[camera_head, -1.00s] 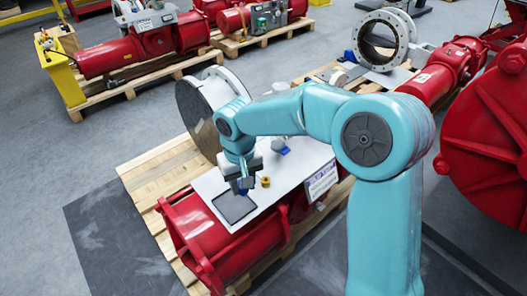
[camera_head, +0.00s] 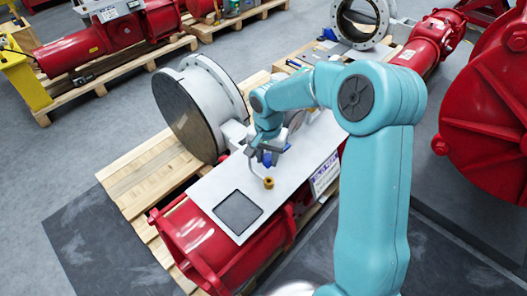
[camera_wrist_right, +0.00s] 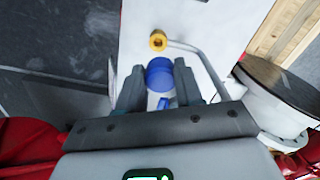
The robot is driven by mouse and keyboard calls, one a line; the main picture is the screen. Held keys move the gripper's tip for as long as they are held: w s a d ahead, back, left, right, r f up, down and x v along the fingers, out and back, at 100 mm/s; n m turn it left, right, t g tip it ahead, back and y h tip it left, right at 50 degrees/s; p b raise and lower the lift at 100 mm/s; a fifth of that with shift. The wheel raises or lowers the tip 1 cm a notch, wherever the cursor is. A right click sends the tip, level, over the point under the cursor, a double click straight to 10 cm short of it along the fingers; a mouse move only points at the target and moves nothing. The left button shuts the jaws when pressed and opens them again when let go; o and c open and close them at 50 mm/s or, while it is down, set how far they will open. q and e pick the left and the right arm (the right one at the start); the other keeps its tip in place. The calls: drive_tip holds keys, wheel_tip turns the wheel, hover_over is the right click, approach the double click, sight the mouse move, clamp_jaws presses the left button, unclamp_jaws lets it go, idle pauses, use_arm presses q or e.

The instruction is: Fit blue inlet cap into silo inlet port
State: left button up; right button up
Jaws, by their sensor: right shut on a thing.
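The blue inlet cap (camera_wrist_right: 160,72) shows as a round blue piece between the fingers of my right gripper (camera_wrist_right: 160,88) in the wrist view. The gripper is shut on it. In the head view my right gripper (camera_head: 268,148) is low over the white plate (camera_head: 285,178), with blue (camera_head: 268,159) showing below it. A smaller blue piece (camera_wrist_right: 164,103) shows nearer the palm in the wrist view. I cannot make out the silo inlet port; my arm covers part of that area. My left gripper is not in view.
A brass fitting (camera_head: 268,183) on a bent metal tube (camera_head: 252,165) stands close to the gripper. A dark square pad (camera_head: 238,212) lies on the plate's near end. A large flanged disc (camera_head: 190,115) stands to the left. Red actuators on pallets surround this one.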

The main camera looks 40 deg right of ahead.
sight(269, 166)
drive_tip(key=shift+w+d, duration=0.1)
drive_tip(key=shift+d, duration=0.2)
drive_tip(key=shift+s+r, duration=0.1)
drive_tip(key=shift+s, duration=0.25)
drive_tip(key=shift+w+a+f+b, duration=0.1)
drive_tip(key=shift+w+f+b, duration=0.1)
drive_tip(key=shift+f+b, duration=0.15)
drive_tip(key=shift+s+f+b, duration=0.25)
drive_tip(key=shift+f+b, duration=0.35)
drive_tip(key=f+b, duration=0.2)
drive_tip(key=f, duration=0.1)
drive_tip(key=shift+w, duration=0.2)
drive_tip(key=shift+s+f+b, duration=0.1)
drive_tip(key=shift+f+b, duration=0.45)
drive_tip(key=shift+b, duration=0.25)
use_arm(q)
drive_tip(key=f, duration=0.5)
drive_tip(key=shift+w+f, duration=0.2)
